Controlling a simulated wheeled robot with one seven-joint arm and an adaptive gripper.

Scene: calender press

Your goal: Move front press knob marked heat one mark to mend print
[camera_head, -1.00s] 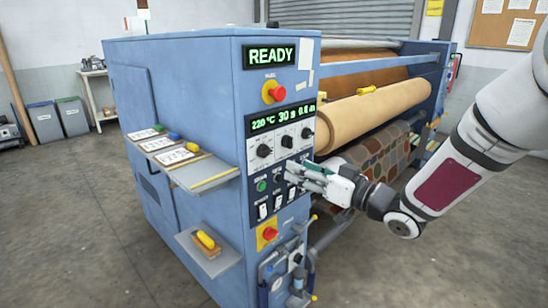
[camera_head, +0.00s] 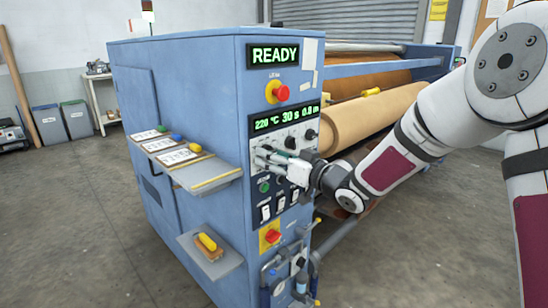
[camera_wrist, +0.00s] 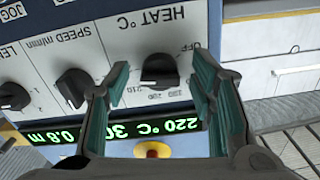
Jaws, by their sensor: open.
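The dark heat knob (camera_wrist: 160,70) sits on the white panel under the upside-down label HEAT °C in the wrist view. Printed scale marks lie around it, with OFF at one side. My gripper (camera_wrist: 159,78) is open, with one teal-padded finger on each side of the knob and gaps visible. In the head view my gripper (camera_head: 266,158) is at the press front (camera_head: 215,85) and hides the heat knob.
The speed knob (camera_wrist: 73,88) and another knob (camera_wrist: 14,96) stand beside the heat knob. A red stop button (camera_head: 280,92) is above the display and another (camera_head: 271,237) is below the switches. A shelf with cards (camera_head: 205,180) juts out at the left. READY (camera_head: 275,54) is lit.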

